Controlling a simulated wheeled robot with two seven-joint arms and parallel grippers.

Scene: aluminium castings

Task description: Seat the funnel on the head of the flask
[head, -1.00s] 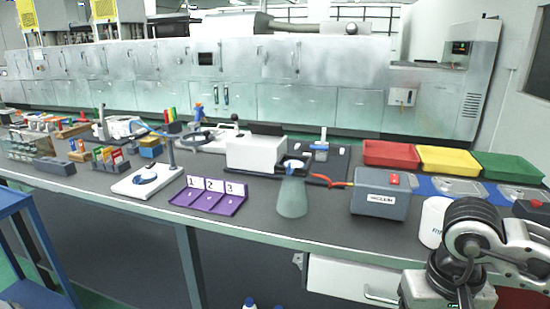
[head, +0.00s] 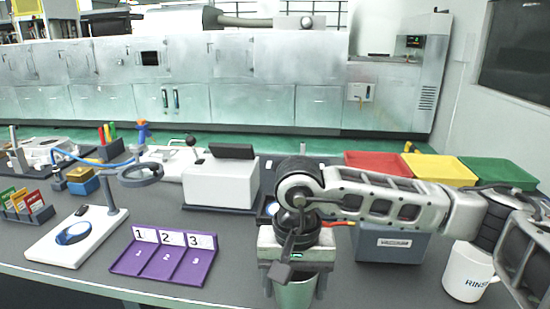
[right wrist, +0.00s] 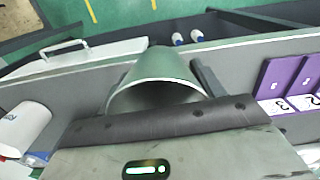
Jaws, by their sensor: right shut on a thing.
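My right gripper (head: 295,287) points down near the front edge of the table, its fingers on either side of a pale grey-green tapered piece (head: 293,292), which I take to be the funnel. In the right wrist view this funnel (right wrist: 155,70) shows its wide rim close to the palm and narrows away from it. A dark finger stands at its right side. I cannot make out the flask separately; my gripper and wrist cover that spot in the head view. Whether the funnel's lower end touches anything is hidden. My left gripper is not in view.
A grey vacuum box (head: 390,247) stands close on the right, with a red hose end beside my wrist. A white mug (head: 468,272) is farther right. A purple numbered tray (head: 165,262) lies left, a white machine (head: 221,184) behind. Red, yellow and green trays stand at the back right.

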